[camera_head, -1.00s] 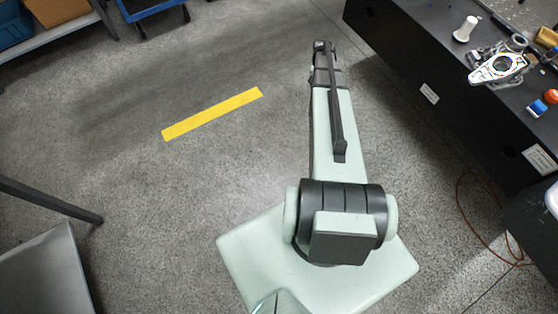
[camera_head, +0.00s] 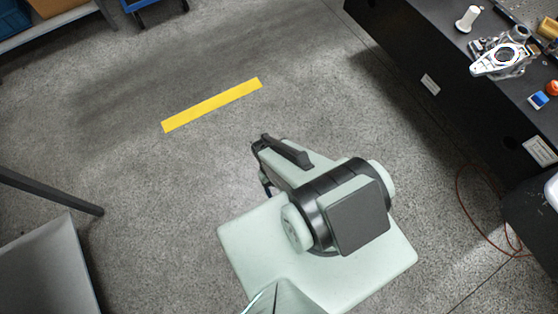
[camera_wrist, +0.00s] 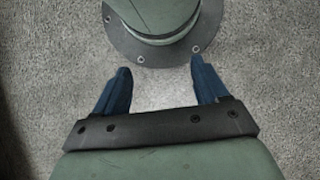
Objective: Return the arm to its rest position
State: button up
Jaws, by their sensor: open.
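My arm is folded in over my own base in the head view. My gripper shows in the wrist view (camera_wrist: 161,82), with its two blue fingers wide apart and nothing between them. Beyond the fingers lie bare grey floor and a round green part with a dark bolted flange, which looks like my own body. In the head view the gripper is mostly hidden under the arm links; only a small dark part shows at their left side.
A black bench (camera_head: 432,62) at the right carries a white cylinder (camera_head: 467,19), a metal casting (camera_head: 500,57) and a blue-and-white block (camera_head: 539,99). A yellow strip (camera_head: 212,105) marks the open floor. A grey panel (camera_head: 45,270) stands at lower left. A red cable (camera_head: 463,205) lies at right.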

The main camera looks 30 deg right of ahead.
jog(key=shift+s+a+r, duration=0.1)
jog(key=shift+s+a, duration=0.2)
jog(key=shift+s, duration=0.55)
